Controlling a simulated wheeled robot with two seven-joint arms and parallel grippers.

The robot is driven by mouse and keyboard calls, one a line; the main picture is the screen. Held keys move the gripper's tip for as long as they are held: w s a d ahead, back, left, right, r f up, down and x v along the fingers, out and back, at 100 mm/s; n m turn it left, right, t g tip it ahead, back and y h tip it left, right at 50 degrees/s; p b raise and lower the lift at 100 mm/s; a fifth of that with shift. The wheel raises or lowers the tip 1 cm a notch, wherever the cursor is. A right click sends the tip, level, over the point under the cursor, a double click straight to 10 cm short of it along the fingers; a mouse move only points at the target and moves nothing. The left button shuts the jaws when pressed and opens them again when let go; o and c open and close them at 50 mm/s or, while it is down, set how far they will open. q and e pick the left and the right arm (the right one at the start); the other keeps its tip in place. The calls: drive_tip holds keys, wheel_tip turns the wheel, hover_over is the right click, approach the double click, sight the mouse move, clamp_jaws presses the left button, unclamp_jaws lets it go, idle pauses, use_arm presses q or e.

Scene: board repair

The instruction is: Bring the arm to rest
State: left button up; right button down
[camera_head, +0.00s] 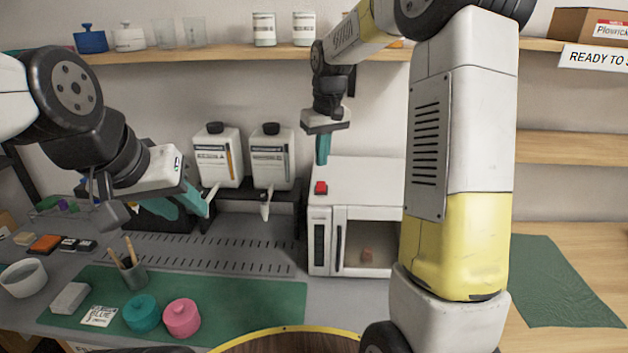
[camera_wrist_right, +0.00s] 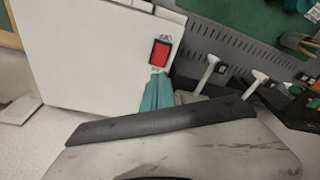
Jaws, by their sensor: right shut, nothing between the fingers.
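My right gripper (camera_head: 322,160) hangs from its arm over the white cabinet (camera_head: 368,182), with teal fingers pointing down, shut and empty. The red switch (camera_head: 320,187) on the cabinet's top lies just below the fingertips in the head view. In the right wrist view, the shut teal fingers (camera_wrist_right: 158,90) show close to the red switch (camera_wrist_right: 160,53); I cannot tell whether they touch it. My left gripper (camera_head: 187,202) is at the left above the bench, its teal fingers apart, with nothing seen between them.
Two white dispensers (camera_head: 218,157) stand behind the slotted grey strip. A wall shelf (camera_head: 220,54) runs above. A second green mat (camera_head: 565,280) lies clear at right.

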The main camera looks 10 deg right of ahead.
drive_tip(key=shift+r, duration=0.75)
drive_tip(key=shift+s, duration=0.1)
drive_tip(key=s+d+r+m+t, duration=0.1)
drive_tip(key=s+r+t, duration=0.1)
drive_tip(key=s, duration=1.1)
drive_tip(key=s+r+m+t+y, duration=0.1)
drive_tip(key=s+r+m+t, duration=0.1)
drive_tip(key=s, duration=1.2)
drive_tip(key=shift+s+d+r+y, duration=0.3)
drive_tip(key=shift+d, duration=0.1)
